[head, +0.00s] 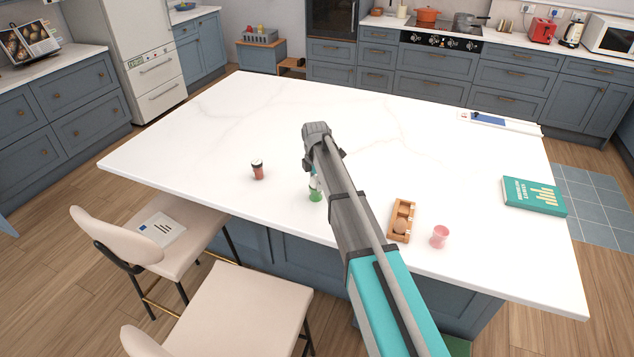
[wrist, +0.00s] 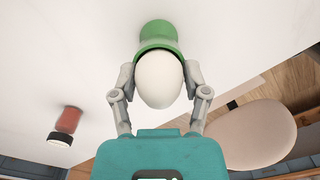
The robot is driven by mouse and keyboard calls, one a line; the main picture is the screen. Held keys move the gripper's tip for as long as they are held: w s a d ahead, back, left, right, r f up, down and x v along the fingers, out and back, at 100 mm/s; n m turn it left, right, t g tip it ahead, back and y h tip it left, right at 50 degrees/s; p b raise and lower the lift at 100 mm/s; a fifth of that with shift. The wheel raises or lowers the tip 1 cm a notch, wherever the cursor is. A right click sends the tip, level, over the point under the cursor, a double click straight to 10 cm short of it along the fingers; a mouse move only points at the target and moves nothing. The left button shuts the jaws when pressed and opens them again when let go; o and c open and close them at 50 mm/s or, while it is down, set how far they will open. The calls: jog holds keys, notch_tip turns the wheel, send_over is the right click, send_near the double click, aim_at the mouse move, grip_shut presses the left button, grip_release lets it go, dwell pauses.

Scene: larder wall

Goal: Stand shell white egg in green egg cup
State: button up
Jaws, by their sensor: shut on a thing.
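The shell white egg (wrist: 160,80) is between the two fingers of my gripper (wrist: 159,76) in the wrist view, and the gripper is shut on it. The green egg cup (wrist: 158,35) is right beyond the egg, its rim around or just behind the egg's far end. I cannot tell whether the egg rests in the cup or is just above it. In the head view the green egg cup (head: 315,192) stands on the white worktop, partly hidden by my arm. The gripper and the egg are mostly hidden there.
A small red jar with a dark lid (head: 258,170) stands left of the cup. To the right are a wooden egg tray (head: 402,208) with a brownish egg and a pink cup (head: 439,237). A teal book (head: 533,196) lies at the right edge.

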jog(key=o, duration=0.9)
jog(key=shift+f, duration=0.15)
jog(key=shift+o, duration=0.2)
jog(key=shift+w+r+p, duration=0.1)
jog(key=shift+r+p, duration=0.15)
jog(key=shift+p, duration=0.05)
notch_tip(320, 180, up, 9)
jog(key=p, duration=0.8)
jog(key=shift+f+p, duration=0.1)
jog(key=shift+p, duration=0.3)
jog(key=shift+r, duration=0.25)
jog(key=shift+r+p, duration=0.2)
jog(key=shift+p, duration=0.25)
jog(key=shift+f, duration=0.1)
